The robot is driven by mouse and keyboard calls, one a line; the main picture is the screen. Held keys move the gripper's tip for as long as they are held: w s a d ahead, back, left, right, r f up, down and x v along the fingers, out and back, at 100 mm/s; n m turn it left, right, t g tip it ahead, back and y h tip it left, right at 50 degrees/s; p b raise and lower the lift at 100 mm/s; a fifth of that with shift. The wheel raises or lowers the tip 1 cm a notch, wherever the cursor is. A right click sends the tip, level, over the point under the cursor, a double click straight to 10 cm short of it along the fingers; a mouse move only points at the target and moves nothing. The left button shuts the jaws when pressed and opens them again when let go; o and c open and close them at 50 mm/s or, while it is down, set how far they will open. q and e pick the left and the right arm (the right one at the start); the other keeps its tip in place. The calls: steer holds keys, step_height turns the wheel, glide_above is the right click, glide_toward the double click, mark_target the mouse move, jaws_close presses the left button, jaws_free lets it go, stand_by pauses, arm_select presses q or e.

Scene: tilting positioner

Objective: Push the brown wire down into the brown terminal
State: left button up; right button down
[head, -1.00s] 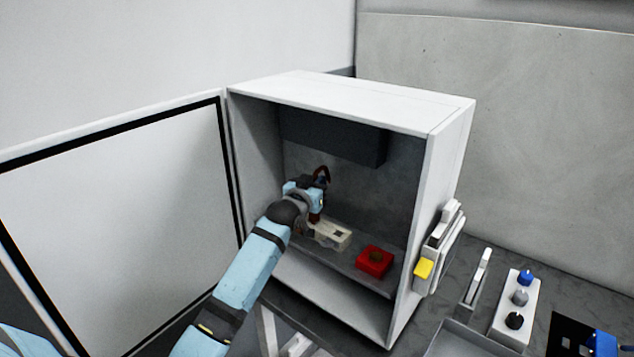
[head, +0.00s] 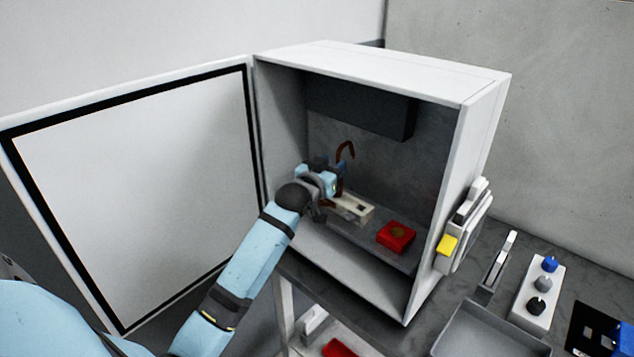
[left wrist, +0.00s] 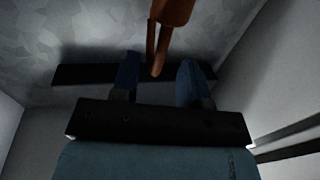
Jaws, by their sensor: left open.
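My left gripper (head: 334,179) is inside the cabinet, close beside the wire. In the left wrist view its two blue fingers (left wrist: 160,62) are apart, with the brown wire (left wrist: 160,45) seen between and beyond them. Whether they touch it is unclear. My right gripper is not in view.
A beige block (head: 355,208) and a red block (head: 397,237) sit on the floor of the cabinet (head: 483,100). The cabinet door (head: 130,190) stands open at left. A grey tray (head: 480,330) and a button box (head: 537,297) are at right.

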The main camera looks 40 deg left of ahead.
arm_select(q)
steer(key=s+d+b, duration=0.1)
steer(key=s, duration=0.8)
steer(key=shift+w, duration=0.1)
steer(key=s+d+f+m+g+h, duration=0.1)
steer(key=s+d+f, duration=0.25)
steer(key=f, duration=0.35)
steer(key=s+d+f+m+g+h, duration=0.1)
steer(key=s+d+f, duration=0.25)
steer(key=f, duration=0.35)
steer(key=s+d+f+m+g+h, duration=0.1)
steer(key=s+d+f, duration=0.1)
steer(key=d+f, duration=0.35)
steer(key=s+d+f+g+h, duration=0.1)
steer(key=s+d+f+g, duration=0.1)
steer(key=s+d+f, duration=0.3)
steer(key=s+d+f+m+g+h, duration=0.1)
steer(key=s+d+f, duration=0.3)
steer(key=s+f, duration=0.5)
steer(key=s, duration=0.2)
steer(key=shift+s+d+f+g, duration=0.35)
steer(key=shift+f+g, duration=0.05)
